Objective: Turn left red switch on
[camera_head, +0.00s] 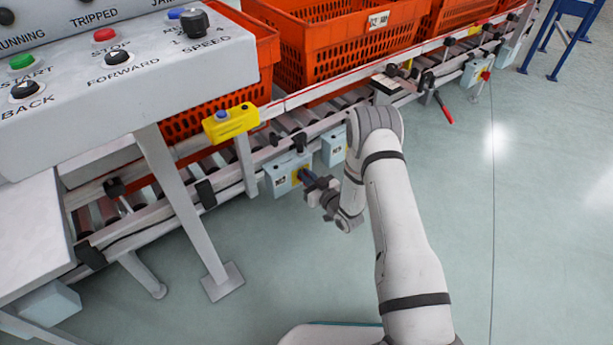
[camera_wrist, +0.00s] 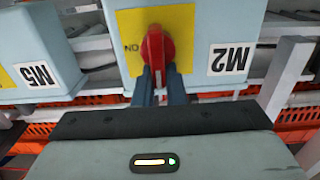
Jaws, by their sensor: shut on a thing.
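The red switch (camera_wrist: 154,48) sits on a yellow plate (camera_wrist: 180,20) on the front of a light blue box (camera_wrist: 215,85) labelled M2. The lettering appears upside down in the wrist view. The switch's handle points up and down in that view, with ON lettering beside it. My gripper (camera_wrist: 160,88) has its two dark fingers shut on the switch's lower end. In the head view my gripper (camera_head: 308,180) meets the left light blue box (camera_head: 277,181) under the conveyor, and the switch itself is hidden.
A second light blue box (camera_wrist: 40,60), labelled M5, is close beside it. The conveyor with orange totes (camera_head: 335,45) runs above. A control panel (camera_head: 120,75) and its leg (camera_head: 180,200) stand to the left. The floor (camera_head: 530,220) to the right is clear.

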